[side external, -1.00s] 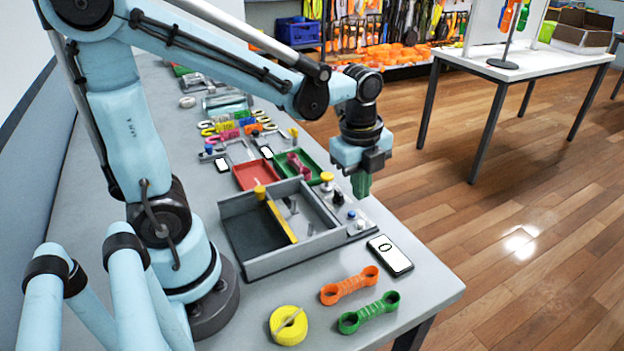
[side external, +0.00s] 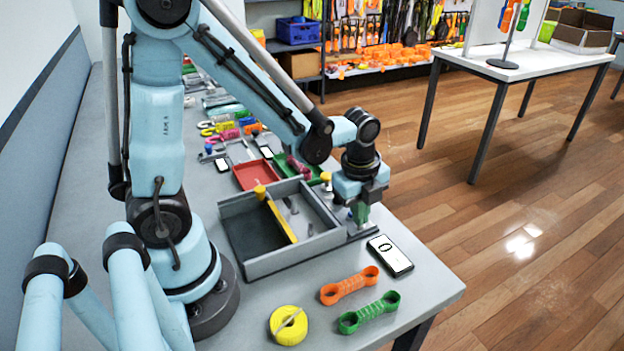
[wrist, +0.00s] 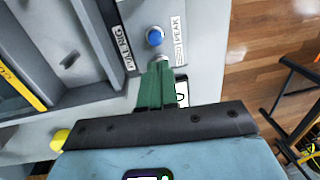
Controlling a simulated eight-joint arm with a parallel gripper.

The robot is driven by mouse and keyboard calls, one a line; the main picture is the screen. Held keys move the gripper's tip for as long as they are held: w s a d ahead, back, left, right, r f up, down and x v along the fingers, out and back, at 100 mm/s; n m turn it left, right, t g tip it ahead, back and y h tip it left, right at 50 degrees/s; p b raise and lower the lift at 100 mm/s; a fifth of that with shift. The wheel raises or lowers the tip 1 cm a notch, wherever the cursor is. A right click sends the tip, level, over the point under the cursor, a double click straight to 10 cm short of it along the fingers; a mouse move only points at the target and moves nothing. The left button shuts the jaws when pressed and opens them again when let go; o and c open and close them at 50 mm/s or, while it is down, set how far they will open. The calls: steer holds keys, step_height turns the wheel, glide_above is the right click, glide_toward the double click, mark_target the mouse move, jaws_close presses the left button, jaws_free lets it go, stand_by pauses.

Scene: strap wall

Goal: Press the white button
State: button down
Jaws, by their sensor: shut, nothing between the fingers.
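The white button (wrist: 155,60) shows in the wrist view as a small pale knob on a grey panel (wrist: 190,20), just beyond my fingertips. It is partly covered by them, and I cannot tell whether they touch it. A blue button (wrist: 155,37) is on the same panel, a little farther from my fingers. My gripper (wrist: 157,68) has green fingers, shut and empty, pointing at the panel. In the side view my gripper (side external: 360,222) is low over the panel and hides the white button there.
A grey tray (side external: 265,262) with a yellow divider (side external: 282,222) stands left of my gripper. A display reading 0 (side external: 390,255) lies in front of the panel. An orange strap (side external: 349,286), a green strap (side external: 368,312) and a yellow roll (side external: 288,325) lie nearer the camera.

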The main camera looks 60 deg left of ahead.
mark_target(352, 231)
steer(key=shift+w+f, duration=0.1)
steer(key=shift+f, duration=0.8)
step_height(352, 231, up, 14)
steer(key=s, duration=0.1)
steer(key=shift+s+r, duration=0.15)
steer(key=shift+s, duration=0.2)
steer(key=shift+d, duration=0.1)
stand_by(0.7)
steer(key=s+n+t, duration=0.1)
steer(key=n+t, duration=0.1)
steer(key=n, duration=0.4)
steer(key=s+f+n+t, duration=0.1)
steer(key=n+t, duration=0.1)
steer(key=n, duration=0.4)
steer(key=s+n+t, duration=0.1)
steer(key=n+t, duration=0.1)
steer(key=n, duration=0.4)
steer(key=shift+s+d+f, duration=0.15)
steer(key=shift+d+f, duration=0.05)
steer(key=shift+d, duration=0.05)
